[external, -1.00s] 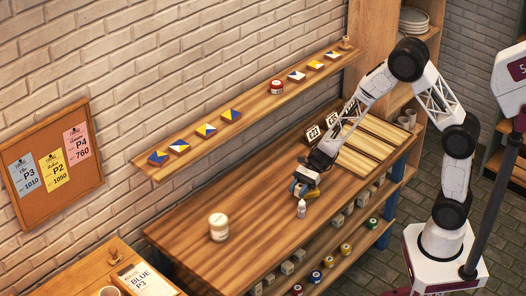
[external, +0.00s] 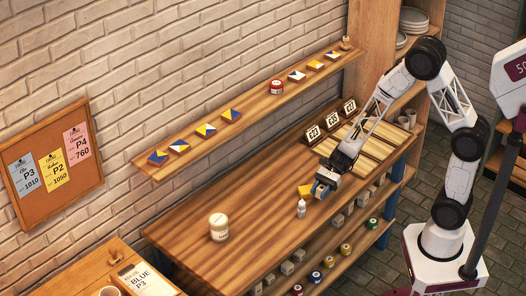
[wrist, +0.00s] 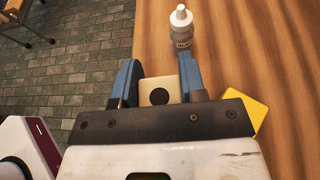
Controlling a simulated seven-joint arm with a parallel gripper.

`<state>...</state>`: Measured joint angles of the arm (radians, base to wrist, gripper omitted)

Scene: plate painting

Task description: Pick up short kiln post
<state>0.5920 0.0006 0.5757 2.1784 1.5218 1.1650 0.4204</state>
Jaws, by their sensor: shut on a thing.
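A cream square block with a dark round hole, seemingly the short kiln post (wrist: 160,91), sits between the two blue fingers of my gripper (wrist: 158,84) in the wrist view. The fingers are shut on it. I cannot make out the post there. Whether it touches the table or is lifted clear, I cannot tell.
The white bottle (wrist: 181,32) stands just ahead of the fingers. A yellow tile (wrist: 245,110) lies close on their right. A white jar (external: 219,227) stands farther left on the table. Number stands (external: 332,121) and wooden boards (external: 362,147) are behind my gripper.

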